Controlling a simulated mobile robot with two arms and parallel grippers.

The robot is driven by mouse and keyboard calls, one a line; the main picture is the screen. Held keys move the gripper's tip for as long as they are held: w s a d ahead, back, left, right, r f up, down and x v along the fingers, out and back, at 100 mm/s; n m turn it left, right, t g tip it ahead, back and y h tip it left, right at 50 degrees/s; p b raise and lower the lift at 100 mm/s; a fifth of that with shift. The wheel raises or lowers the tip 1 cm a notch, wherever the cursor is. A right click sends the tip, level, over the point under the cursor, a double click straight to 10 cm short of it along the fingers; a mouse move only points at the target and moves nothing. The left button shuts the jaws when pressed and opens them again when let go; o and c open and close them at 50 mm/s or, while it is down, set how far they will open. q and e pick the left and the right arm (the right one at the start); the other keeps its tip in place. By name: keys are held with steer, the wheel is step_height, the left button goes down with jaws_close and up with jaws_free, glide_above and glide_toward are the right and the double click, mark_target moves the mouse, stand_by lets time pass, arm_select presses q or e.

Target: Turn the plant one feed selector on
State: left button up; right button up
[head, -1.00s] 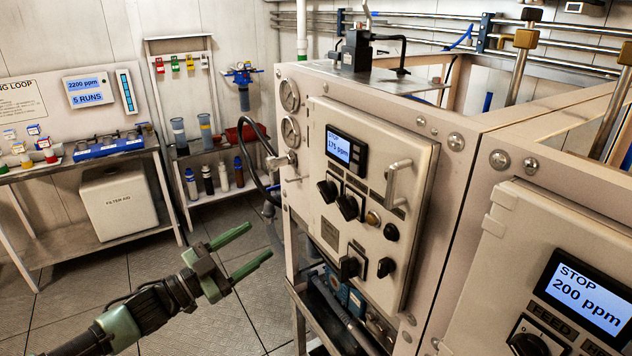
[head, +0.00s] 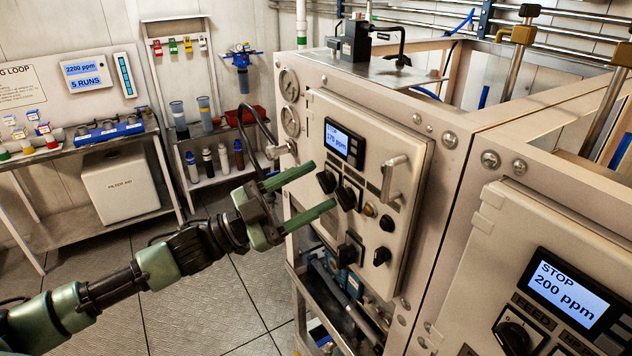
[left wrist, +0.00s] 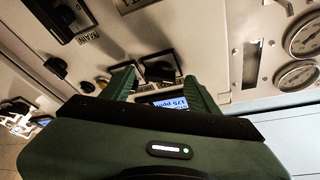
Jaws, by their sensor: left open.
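The plant one panel (head: 380,150) shows in the head view with a small lit display (head: 344,143) reading STOP and 175 ppm. Below the display sit two black knobs side by side: the left one (head: 326,181), which appears to be the feed selector, and another (head: 347,197). Their labels are too small to read. My left gripper (head: 322,186) is open and empty, its green fingers pointing at these knobs. In the left wrist view the picture is upside down; the left knob (left wrist: 160,69) appears between the fingertips (left wrist: 158,76). Contact cannot be told. My right gripper is out of view.
A metal handle (head: 394,178) projects right of the knobs. Lower knobs (head: 350,250) and gauges (head: 289,85) are close by. A second panel (head: 480,270) reading STOP, 200 ppm stands at the right. A bench (head: 60,150) and shelf stand behind left.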

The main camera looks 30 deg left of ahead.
arm_select(q)
steer(key=shift+w+d+r, duration=0.25)
steer(key=shift+w+d, duration=0.05)
steer(key=shift+d, duration=0.05)
steer(key=shift+w, duration=0.1)
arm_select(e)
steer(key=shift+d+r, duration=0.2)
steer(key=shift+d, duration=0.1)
arm_select(q)
jaws_close()
